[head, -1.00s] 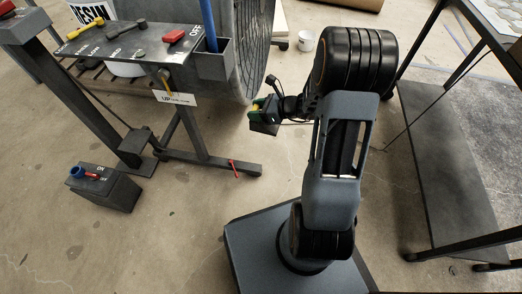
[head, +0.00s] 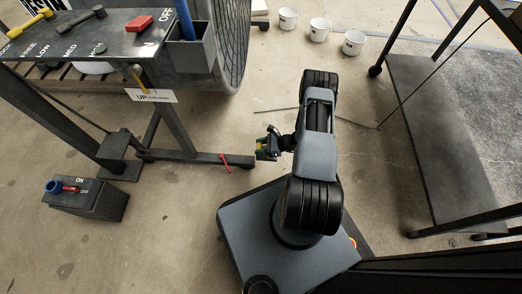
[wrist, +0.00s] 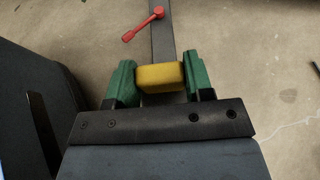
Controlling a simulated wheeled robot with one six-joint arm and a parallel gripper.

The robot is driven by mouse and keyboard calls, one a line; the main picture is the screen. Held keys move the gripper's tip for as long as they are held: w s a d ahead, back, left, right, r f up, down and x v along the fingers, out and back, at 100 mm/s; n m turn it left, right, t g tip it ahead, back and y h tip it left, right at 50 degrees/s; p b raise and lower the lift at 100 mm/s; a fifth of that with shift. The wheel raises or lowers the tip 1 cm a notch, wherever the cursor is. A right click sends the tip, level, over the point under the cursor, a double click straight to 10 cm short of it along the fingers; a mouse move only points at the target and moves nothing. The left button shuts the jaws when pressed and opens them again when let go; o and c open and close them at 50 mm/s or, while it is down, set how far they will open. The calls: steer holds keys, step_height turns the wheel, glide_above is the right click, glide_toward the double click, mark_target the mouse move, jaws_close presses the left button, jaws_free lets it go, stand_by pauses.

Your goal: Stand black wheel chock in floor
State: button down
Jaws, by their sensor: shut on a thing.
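My gripper (wrist: 158,70) has green fingers and is shut on a block with a yellow face, which I take to be the black wheel chock (wrist: 160,78). In the head view my gripper (head: 268,146) is small, and the dark part of the chock (head: 263,155) shows below the yellow. I cannot make out its full shape. It is held in the air above the concrete floor (head: 165,235), left of my arm. No other chock shows apart from it.
A stand's dark foot with a red lever (head: 225,161) lies left of my gripper; the lever also shows in the wrist view (wrist: 143,24). A switch box (head: 98,203) is at lower left. Several white buckets (head: 319,30) stand at the back. A dark rack (head: 435,135) is at right.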

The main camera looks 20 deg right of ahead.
steer(key=shift+s+f, duration=0.4)
steer(key=shift+f, duration=0.25)
steer(key=shift+f+b, duration=1.45)
steer(key=shift+f, duration=0.85)
steer(key=shift+f, duration=0.1)
steer(key=shift+f, duration=3.5)
